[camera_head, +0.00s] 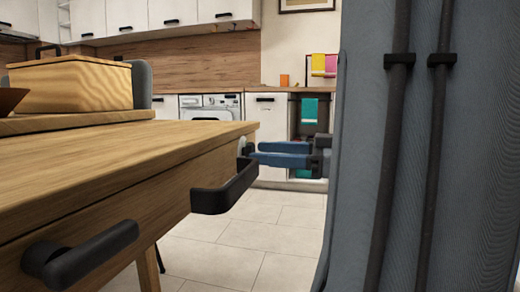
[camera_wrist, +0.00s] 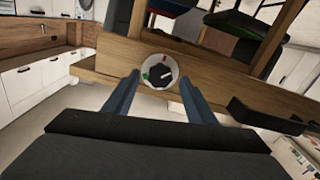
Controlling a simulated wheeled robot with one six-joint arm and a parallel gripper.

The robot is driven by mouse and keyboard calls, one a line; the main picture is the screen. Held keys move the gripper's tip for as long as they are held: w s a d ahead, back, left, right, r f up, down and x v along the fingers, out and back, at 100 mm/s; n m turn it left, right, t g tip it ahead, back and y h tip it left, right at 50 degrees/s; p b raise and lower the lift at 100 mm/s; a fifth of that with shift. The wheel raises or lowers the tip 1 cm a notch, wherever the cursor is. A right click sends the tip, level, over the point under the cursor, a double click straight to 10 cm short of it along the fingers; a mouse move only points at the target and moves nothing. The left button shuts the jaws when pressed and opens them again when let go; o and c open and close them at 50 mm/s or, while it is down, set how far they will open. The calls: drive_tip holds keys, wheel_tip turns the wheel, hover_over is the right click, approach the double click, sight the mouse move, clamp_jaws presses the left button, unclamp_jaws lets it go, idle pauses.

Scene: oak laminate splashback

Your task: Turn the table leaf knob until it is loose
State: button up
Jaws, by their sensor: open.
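The knob (camera_wrist: 158,74) is black with a pale pointer line, on a round light plate with a red mark and a green mark. It sits on the edge of the wooden table (camera_head: 120,165). In the head view only a small part of the knob (camera_head: 242,146) shows at the table's far corner. My gripper (camera_wrist: 160,82) is open, with one blue finger on each side of the knob in the wrist view. In the head view my gripper (camera_head: 254,153) is just right of the knob. I cannot tell whether the fingers touch it.
A black bar handle (camera_head: 228,188) sticks out from the table side close to my gripper, and a black lever handle (camera_head: 80,252) is nearer. A wooden box (camera_head: 70,85) stands on the table. The tiled floor (camera_head: 255,235) is clear. White kitchen cabinets (camera_head: 265,125) stand behind.

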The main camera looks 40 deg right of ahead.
drive_tip(key=p+v, duration=0.2)
drive_tip(key=v, duration=0.3)
drive_tip(key=shift+s+d, duration=0.15)
drive_tip(key=shift+s, duration=0.05)
idle(0.4)
